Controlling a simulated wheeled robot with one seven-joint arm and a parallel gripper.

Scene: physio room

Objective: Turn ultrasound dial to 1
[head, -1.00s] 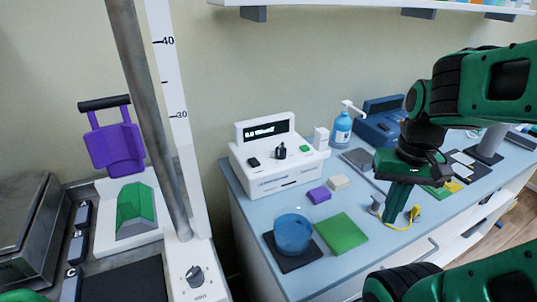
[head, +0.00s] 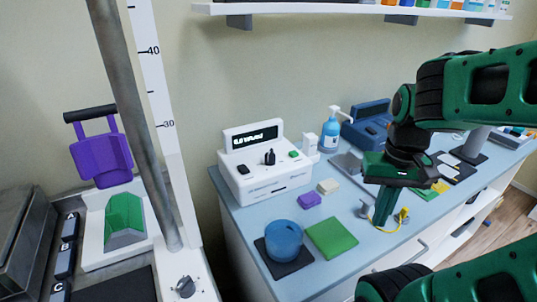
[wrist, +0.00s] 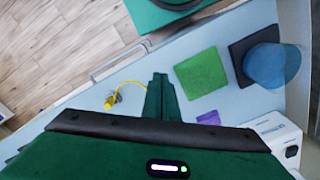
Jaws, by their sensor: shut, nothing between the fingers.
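The white ultrasound unit (head: 262,182) stands at the back left of the blue counter. Its display reads roughly 0.0, with small blurred text. A black dial (head: 269,157) sits on its sloped top between a black switch (head: 243,169) and a green button (head: 294,154). In the wrist view the unit (wrist: 275,130) is partly cut off at the lower right. My gripper (head: 381,222) is shut and empty, pointing down over the counter, well to the right of the unit. It also shows in the wrist view (wrist: 160,80).
A blue tub (head: 284,240) on a dark mat, a green pad (head: 331,238) and a purple block (head: 309,200) lie in front of the unit. A blue pump bottle (head: 330,135) stands right of it. A metal post (head: 140,130) rises at left. A shelf (head: 350,10) hangs above.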

